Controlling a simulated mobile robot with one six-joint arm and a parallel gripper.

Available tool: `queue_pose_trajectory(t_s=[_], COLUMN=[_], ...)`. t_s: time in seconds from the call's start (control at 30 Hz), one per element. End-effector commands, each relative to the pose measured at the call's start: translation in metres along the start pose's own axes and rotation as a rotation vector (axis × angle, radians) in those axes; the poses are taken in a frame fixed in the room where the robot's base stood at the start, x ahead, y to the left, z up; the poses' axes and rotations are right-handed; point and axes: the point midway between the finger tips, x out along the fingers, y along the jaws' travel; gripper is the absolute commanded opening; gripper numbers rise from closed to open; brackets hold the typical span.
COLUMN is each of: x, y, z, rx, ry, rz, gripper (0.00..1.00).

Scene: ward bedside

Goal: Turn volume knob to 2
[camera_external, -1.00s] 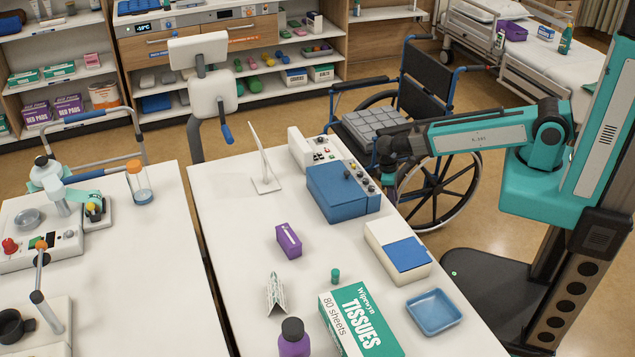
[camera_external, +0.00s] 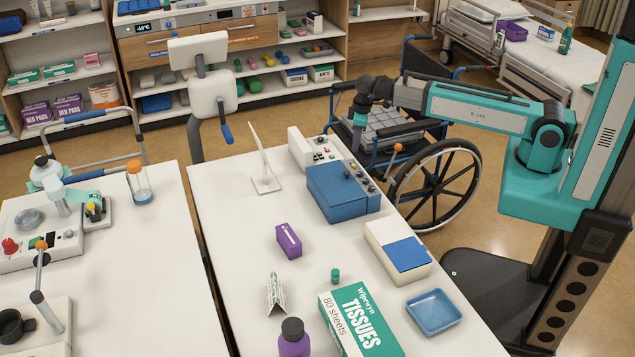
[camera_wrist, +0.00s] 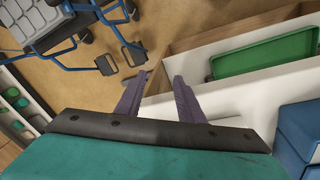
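A pale control panel (camera_external: 319,155) stands on the table by its right edge, with several small knobs and switches. More small knobs (camera_external: 363,181) run in a row along the right side of a blue box (camera_external: 335,194) just in front of it. I cannot tell which one is the volume knob, and no dial numbers can be read. My gripper (camera_external: 357,143) hangs fingers-down just right of the panel, above the knobs, with no contact visible. In the wrist view my gripper (camera_wrist: 161,76) has its two fingers apart with nothing between them. No knob can be made out there.
A wheelchair (camera_external: 440,180) stands close on the right, with an orange-topped lever (camera_external: 398,147) near it. A white stand (camera_external: 265,175) is left of the blue box. A purple box (camera_external: 288,241) and a white-and-blue box (camera_external: 398,248) lie further forward. A green tray (camera_wrist: 265,57) shows in the wrist view.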

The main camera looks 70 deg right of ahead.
Motion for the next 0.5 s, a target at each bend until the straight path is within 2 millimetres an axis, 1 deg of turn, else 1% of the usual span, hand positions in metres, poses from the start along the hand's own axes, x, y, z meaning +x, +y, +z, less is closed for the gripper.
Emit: queue_pose_trajectory(t_s=[0.03,0.2,0.37,0.5], x=[-0.012,-0.051,-0.091,-0.128], y=[0.005,0.012,0.006,-0.003], z=[-0.008,-0.028,-0.048,-0.065], rx=[-0.004,-0.019,-0.035,-0.054], ry=[0.017,0.071,0.146,0.217], rz=[0.007,0.01,-0.04,-0.097], gripper=[0.35,0.35,0.35,0.35])
